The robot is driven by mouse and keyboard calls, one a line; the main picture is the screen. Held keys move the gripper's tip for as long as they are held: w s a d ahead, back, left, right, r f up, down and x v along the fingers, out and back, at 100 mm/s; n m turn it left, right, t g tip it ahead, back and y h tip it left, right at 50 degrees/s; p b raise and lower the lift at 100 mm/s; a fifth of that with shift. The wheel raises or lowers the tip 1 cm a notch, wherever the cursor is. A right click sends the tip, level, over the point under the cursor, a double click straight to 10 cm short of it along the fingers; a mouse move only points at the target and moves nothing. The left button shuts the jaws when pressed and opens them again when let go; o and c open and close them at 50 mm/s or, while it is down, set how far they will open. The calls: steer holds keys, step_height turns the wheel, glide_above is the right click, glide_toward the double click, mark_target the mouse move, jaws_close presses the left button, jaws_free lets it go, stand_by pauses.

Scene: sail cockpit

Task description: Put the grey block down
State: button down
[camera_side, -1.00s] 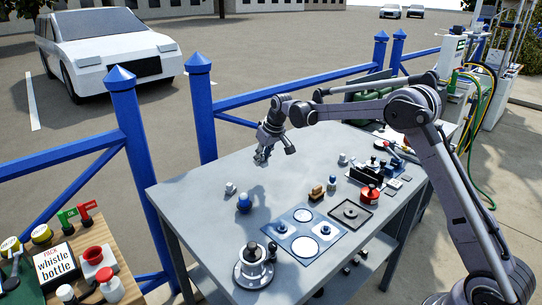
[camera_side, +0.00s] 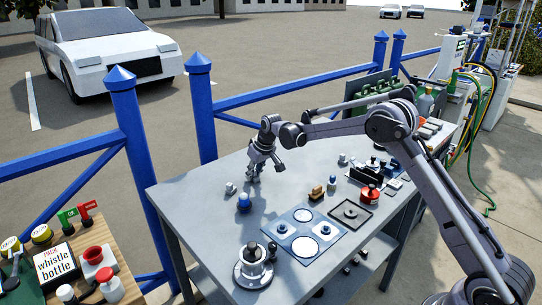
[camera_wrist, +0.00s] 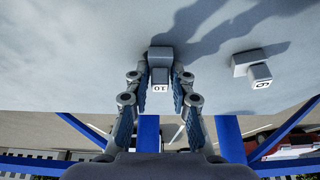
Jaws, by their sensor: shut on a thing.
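My gripper (camera_side: 262,172) is low over the left back part of the grey table (camera_side: 200,211), pointing down. In the wrist view my gripper (camera_wrist: 160,76) is shut on a small grey block (camera_wrist: 161,55) with a pale part marked 10. The block sits between the two fingertips, and the fingers hide its sides. I cannot tell whether its underside touches the tabletop.
Another small grey block (camera_wrist: 246,62), marked with one digit, lies right of the held one in the wrist view. A blue ball-topped piece (camera_side: 244,202) stands in front of my gripper. Blue panels (camera_side: 303,232), a red piece (camera_side: 370,193) and a round-based piece (camera_side: 254,266) are further off.

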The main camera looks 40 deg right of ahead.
steer(key=c, duration=1.2)
jaws_free()
steer(key=shift+f, duration=0.1)
steer(key=shift+o, duration=0.2)
steer(key=s+a+r, duration=0.3)
steer(key=s+r, duration=1.1)
steer(key=r, duration=0.3)
steer(key=s+a+f+t, duration=0.1)
steer(key=s+f, duration=0.1)
steer(key=s, duration=1)
steer(key=s+a+f+t, duration=0.1)
steer(key=s+a+f, duration=0.1)
steer(key=s, duration=1.1)
steer(key=shift+a+f+t, duration=0.15)
steer(key=shift+a+t, duration=0.1)
steer(key=shift+t, duration=0.05)
